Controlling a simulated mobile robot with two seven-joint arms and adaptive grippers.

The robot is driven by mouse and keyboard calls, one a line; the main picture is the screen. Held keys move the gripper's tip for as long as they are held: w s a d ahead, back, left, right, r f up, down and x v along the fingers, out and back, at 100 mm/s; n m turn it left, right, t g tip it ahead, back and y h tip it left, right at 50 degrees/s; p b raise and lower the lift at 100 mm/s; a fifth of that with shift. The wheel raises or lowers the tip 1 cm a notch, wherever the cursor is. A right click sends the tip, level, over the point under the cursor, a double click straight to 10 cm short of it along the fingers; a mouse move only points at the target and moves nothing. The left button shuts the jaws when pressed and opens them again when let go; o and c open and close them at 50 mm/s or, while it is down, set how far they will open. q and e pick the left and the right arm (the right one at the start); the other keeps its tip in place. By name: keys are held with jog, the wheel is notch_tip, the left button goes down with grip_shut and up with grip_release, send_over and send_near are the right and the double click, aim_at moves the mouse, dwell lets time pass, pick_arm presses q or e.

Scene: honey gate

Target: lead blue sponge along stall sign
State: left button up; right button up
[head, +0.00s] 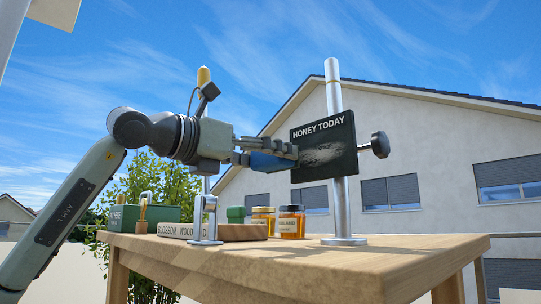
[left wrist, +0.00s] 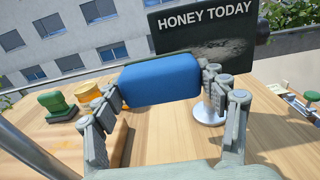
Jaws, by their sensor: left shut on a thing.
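The stall sign (head: 323,146) is a dark board reading "HONEY TODAY", with a pale smudge below the lettering. It is fixed to a metal post on the table. My left gripper (head: 285,152) is shut on the blue sponge (head: 266,161) and holds it above the table, close to the sign's left part. In the left wrist view the blue sponge (left wrist: 160,79) sits between the two fingers, in front of the sign (left wrist: 205,30). I cannot tell whether the sponge touches the board. My right gripper is not in view.
The wooden table (head: 290,262) holds honey jars (head: 291,221), a green-topped stamp (left wrist: 56,105), a "BLOSSOM WOOD" block (head: 182,230) and a green box (head: 150,214). A dark knob (head: 380,144) sticks out right of the post (head: 341,215). The table's front right is clear.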

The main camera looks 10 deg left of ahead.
pick_arm(q)
jog(key=shift+x, duration=0.8)
jog(key=shift+w+d, duration=0.15)
jog(key=shift+d, duration=0.1)
jog(key=s+d, duration=0.2)
jog(key=d, duration=0.1)
jog(key=s+d, duration=0.3)
jog(key=d, duration=0.1)
jog(key=s+d, duration=0.3)
jog(key=shift+d, duration=0.4)
jog(key=shift+v, duration=1.1)
